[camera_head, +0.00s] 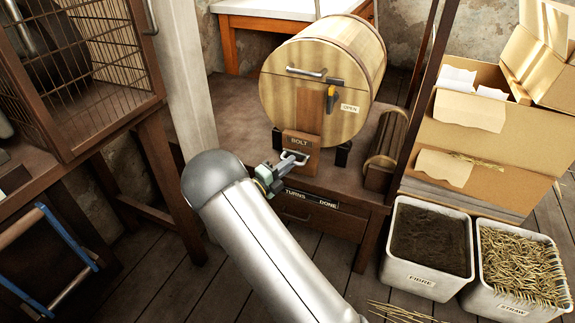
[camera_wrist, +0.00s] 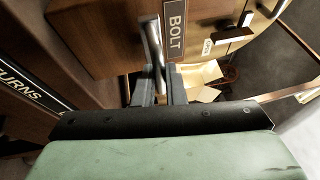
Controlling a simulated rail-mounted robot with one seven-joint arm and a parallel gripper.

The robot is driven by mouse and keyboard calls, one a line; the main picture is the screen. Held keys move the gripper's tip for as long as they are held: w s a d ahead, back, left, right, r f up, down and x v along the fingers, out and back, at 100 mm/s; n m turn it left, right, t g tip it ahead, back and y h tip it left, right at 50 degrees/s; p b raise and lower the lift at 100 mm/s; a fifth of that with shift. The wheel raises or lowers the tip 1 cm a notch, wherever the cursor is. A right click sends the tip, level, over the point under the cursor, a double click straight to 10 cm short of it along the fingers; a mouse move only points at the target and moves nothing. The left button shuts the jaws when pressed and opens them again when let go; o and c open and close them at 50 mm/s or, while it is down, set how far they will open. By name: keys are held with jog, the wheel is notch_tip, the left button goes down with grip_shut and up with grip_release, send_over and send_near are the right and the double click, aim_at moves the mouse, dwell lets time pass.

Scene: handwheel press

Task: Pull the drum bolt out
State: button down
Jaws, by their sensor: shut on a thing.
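The drum bolt (camera_head: 291,158) is a metal handle at the front of a wooden block marked BOLT (camera_head: 302,142), below the round wooden drum (camera_head: 313,85). In the wrist view the bolt (camera_wrist: 153,45) is a bright metal bar beside the BOLT label (camera_wrist: 175,30). My gripper (camera_head: 280,172) reaches it from the lower left. Its dark fingers (camera_wrist: 158,88) are shut on the bar. My arm hides part of the bench front in the head view. How far the bolt sits in the block cannot be told.
The drum stands on a brown bench (camera_head: 237,105). A TURNS DONE strip (camera_head: 312,200) lies below the bolt. A barred cage (camera_head: 85,75) stands left. A fibre bin (camera_head: 428,245), a straw bin (camera_head: 520,265) and cardboard boxes (camera_head: 480,130) stand right.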

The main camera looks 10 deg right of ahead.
jog(key=s+a+p, duration=0.2)
jog(key=s+p, duration=0.1)
jog(key=shift+s+a+f, duration=0.15)
jog(key=shift+s+a, duration=0.05)
jog(key=shift+s, duration=0.1)
jog(key=c, duration=1.5)
grip_release()
jog(key=p+v, duration=0.3)
jog(key=v, duration=1.4)
jog(key=shift+a+p, duration=0.2)
jog(key=shift+p, duration=0.2)
jog(key=shift+s, duration=0.1)
